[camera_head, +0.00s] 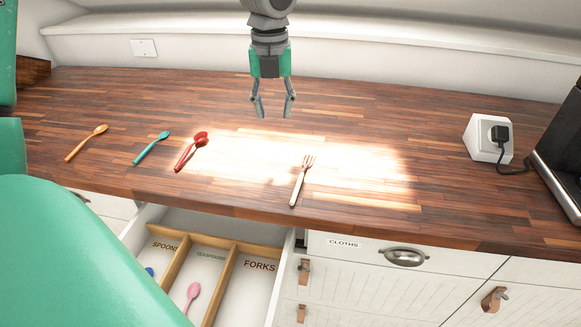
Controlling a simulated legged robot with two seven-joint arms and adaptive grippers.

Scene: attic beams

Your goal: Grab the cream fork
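The cream fork (298,187) lies flat on the wooden countertop near its front edge. Its tines point away from me and its handle end is near the edge, in a bright patch of light. My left gripper (274,107) hangs above the counter, farther back than the fork and slightly left of it. Its fingers point down, are spread apart and hold nothing. The fork is fully visible and untouched. My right gripper is not in view.
Orange (86,143), teal (151,148) and red spoons (190,152) lie left on the counter. An open drawer (290,262) below has compartments labelled for spoons, teaspoons and forks; a pink spoon (192,294) lies inside. A white socket box (481,146) and dark appliance (563,150) stand right.

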